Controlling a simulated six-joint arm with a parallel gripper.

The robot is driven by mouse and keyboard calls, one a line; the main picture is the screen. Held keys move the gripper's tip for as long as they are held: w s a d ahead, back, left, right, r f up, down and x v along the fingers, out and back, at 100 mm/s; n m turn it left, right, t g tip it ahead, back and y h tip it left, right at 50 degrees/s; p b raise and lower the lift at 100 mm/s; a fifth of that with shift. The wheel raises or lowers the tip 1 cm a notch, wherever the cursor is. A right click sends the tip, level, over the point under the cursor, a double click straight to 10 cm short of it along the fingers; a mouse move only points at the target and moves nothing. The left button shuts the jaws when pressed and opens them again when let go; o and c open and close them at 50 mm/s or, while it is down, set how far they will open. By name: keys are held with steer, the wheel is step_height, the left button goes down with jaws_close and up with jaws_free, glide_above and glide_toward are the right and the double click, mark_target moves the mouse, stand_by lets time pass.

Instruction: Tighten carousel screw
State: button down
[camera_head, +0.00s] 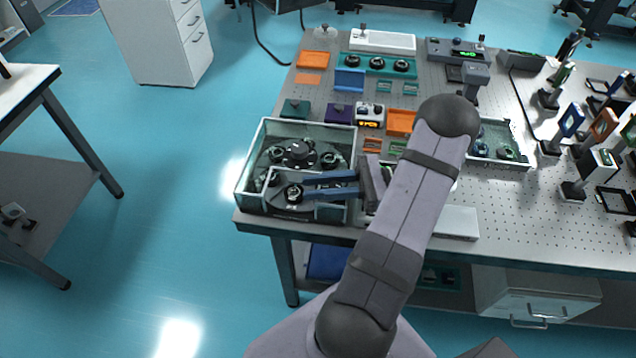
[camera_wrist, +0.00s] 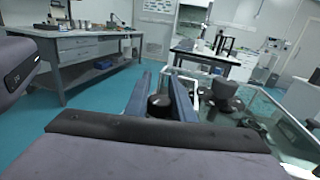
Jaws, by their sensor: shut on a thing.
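Glass walls (camera_head: 240,170) surround the carousel on its sides. Colored blocks and small devices, such as an orange-display box (camera_head: 370,115), stand behind it. A second clear-walled tray (camera_head: 500,163) lies to the right, past my arm. Open floor lies left of the table.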

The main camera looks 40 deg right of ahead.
mark_target(345, 185)
steer(key=c, duration=1.5)
jaws_free()
steer(key=shift+s+d, duration=0.1)
steer(key=shift+d, duration=0.05)
steer(key=b+v, duration=0.2)
steer(key=v, duration=0.3)
steer(key=shift+s+d+f, duration=0.1)
steer(key=shift+s+d, duration=0.05)
steer(key=shift+d, duration=0.25)
steer(key=shift+s+d, duration=0.35)
steer(key=shift+d, duration=0.2)
